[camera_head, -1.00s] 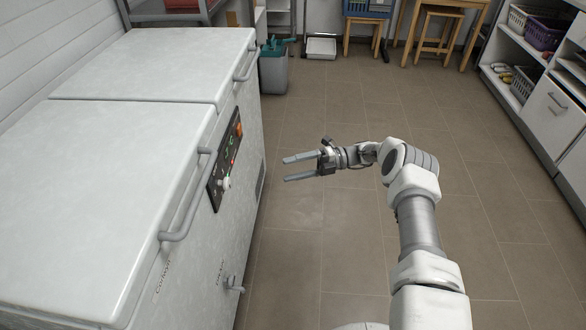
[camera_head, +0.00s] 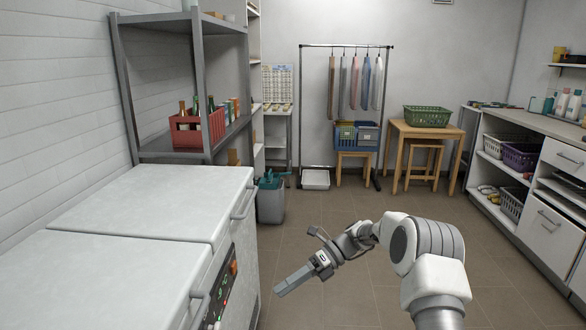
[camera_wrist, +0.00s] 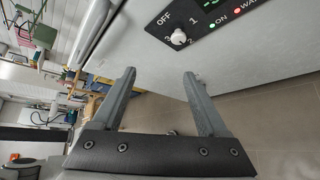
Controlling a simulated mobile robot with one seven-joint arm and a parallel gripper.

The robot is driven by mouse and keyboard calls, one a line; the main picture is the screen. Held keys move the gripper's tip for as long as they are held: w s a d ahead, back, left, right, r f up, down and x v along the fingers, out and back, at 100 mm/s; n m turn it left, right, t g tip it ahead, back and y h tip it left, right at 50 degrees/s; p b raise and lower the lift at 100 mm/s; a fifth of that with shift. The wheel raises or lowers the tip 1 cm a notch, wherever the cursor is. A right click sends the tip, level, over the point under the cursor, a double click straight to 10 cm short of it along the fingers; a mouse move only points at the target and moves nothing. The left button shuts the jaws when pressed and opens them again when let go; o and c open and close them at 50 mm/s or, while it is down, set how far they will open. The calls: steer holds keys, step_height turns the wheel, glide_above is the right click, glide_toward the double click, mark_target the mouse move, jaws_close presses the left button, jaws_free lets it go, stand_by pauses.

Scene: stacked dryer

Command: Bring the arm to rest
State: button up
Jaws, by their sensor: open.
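My gripper (camera_head: 281,288) is at the lower middle of the head view, held out over the floor to the right of the white chest-type machine (camera_head: 140,205). In the wrist view my gripper (camera_wrist: 160,85) shows two grey fingers spread well apart with nothing between them. The machine's front panel (camera_wrist: 205,20) shows beyond the fingers, with a white knob (camera_wrist: 179,37) and small lit lamps. The fingers look apart from the panel and knob. My arm is bent, with its elbow at the lower right of the head view.
The machine's handle (camera_head: 199,306) sticks out at its front. A grey bin (camera_head: 270,200) stands past its far end. A metal shelf holds a red crate (camera_head: 197,130). A wooden table (camera_head: 428,131) and white shelving (camera_head: 520,165) stand farther back. The tiled floor between is clear.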

steer(key=s+d+r+n+t+h, duration=0.2)
steer(key=s+d+r+n+h, duration=0.15)
steer(key=s+r+n, duration=0.35)
steer(key=s+d+r+n+t+h, duration=0.35)
steer(key=s+r+n, duration=0.3)
steer(key=r, duration=0.25)
steer(key=s+d+r+n+t+h, duration=0.1)
steer(key=s+d+n+t+h, duration=0.1)
steer(key=s+d+n, duration=0.3)
steer(key=s+d+r+n+t+h, duration=0.1)
steer(key=s+n+t, duration=0.1)
steer(key=s, duration=0.5)
steer(key=s+d+r+n+t+h, duration=0.1)
steer(key=s+d+n+t+h, duration=0.1)
steer(key=s+d+n, duration=0.3)
step_height(320, 180, up, 21)
steer(key=a+p, duration=0.2)
steer(key=p, duration=1.9)
steer(key=shift+s+a+r+m+p, duration=0.15)
steer(key=shift+s+a+m+p, duration=0.1)
steer(key=shift+m+p, duration=0.1)
